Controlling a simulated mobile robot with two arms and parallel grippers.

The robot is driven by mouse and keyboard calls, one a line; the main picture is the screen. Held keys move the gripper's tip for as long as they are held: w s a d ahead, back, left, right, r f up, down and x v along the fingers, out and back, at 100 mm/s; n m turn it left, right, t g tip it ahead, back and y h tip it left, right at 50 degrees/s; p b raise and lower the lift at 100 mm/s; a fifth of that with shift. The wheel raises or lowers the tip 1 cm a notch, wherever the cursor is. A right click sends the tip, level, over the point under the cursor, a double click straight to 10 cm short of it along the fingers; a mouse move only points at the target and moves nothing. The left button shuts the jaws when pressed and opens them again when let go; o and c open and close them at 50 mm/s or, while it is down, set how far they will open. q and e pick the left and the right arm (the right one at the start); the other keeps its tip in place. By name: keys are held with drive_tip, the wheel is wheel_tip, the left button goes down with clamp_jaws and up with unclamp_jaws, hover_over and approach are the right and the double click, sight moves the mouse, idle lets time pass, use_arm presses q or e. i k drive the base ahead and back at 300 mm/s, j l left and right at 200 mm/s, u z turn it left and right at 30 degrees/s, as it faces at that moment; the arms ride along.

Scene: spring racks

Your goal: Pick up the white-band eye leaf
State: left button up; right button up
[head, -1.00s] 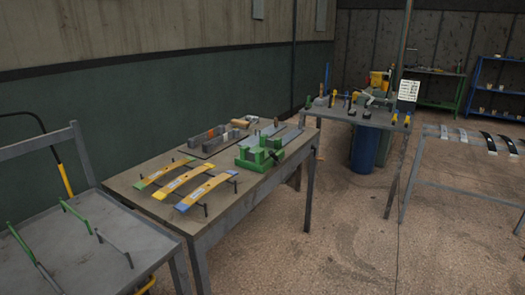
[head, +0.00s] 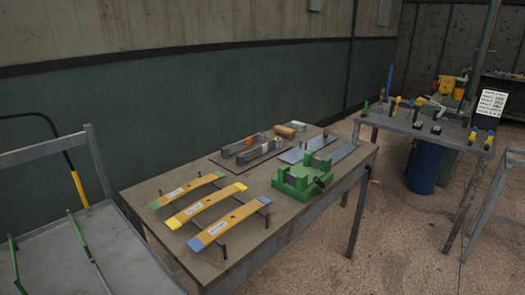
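Three yellow curved leaves rest on small dark stands on the table: one with green ends (head: 187,190), one with a yellow near end (head: 205,203) and one with a blue near end (head: 224,226). Each carries a small white label near its middle; the print is too small to read. I cannot make out a leaf that is clearly white-banded. Neither of my grippers is in view.
A green vise (head: 301,179) and grey bars (head: 258,150) share the grey table (head: 150,186). A grey cart (head: 110,250) stands at left. A tool bench (head: 395,123), a blue barrel (head: 425,165) and a grey rack frame (head: 486,205) are at right. Floor between is open.

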sight(277, 143)
drive_tip(key=i+l, duration=0.25)
drive_tip(key=l, duration=0.15)
drive_tip(key=i+l+u, duration=0.35)
drive_tip(key=l, duration=0.35)
drive_tip(key=i+l+u, duration=0.15)
drive_tip(key=l+u, duration=0.15)
drive_tip(key=l, duration=0.4)
drive_tip(key=i+l+u, duration=0.15)
drive_tip(key=l+u, duration=0.2)
drive_tip(key=l, duration=0.45)
drive_tip(key=l+u, duration=0.3)
drive_tip(key=l, duration=0.5)
